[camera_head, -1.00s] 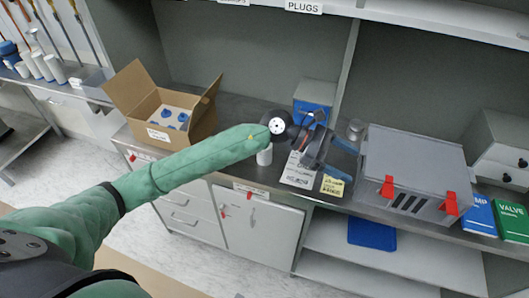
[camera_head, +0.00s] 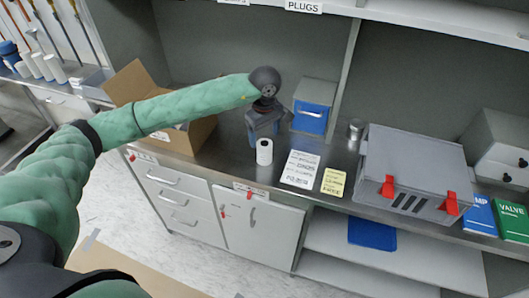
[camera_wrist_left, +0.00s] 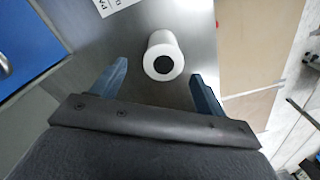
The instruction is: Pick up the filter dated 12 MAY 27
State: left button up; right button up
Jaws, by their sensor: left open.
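A white cylindrical filter with a dark round centre (camera_head: 264,152) stands upright on the metal counter. It also shows in the left wrist view (camera_wrist_left: 160,40), ahead of and between the lines of the two fingers. No date on it can be read. My left gripper (camera_head: 265,130) is open and empty just behind the filter in the head view; it also shows in the left wrist view (camera_wrist_left: 160,72). An open cardboard box (camera_head: 203,132) stands to the left, its contents now hidden by my left arm. My right gripper is not in view.
A blue-fronted bin (camera_head: 311,115) stands behind right of the gripper. A printed sheet (camera_head: 300,169) and a yellow note (camera_head: 333,182) lie right of the filter. A grey case with red latches (camera_head: 415,165) and a small metal cup (camera_head: 356,129) stand farther right.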

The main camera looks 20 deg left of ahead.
aim_at(265, 143)
pick_arm(q)
jog(key=shift+f, duration=0.3)
jog(key=shift+s+f, duration=0.2)
jog(key=shift+f, duration=0.35)
notch_tip(265, 143, down, 3)
jog(key=shift+s+d+f+p, duration=0.15)
jog(key=shift+f+p, duration=0.05)
jog(key=shift+p, duration=0.25)
jog(key=shift+f, duration=0.35)
jog(key=c, duration=1.1)
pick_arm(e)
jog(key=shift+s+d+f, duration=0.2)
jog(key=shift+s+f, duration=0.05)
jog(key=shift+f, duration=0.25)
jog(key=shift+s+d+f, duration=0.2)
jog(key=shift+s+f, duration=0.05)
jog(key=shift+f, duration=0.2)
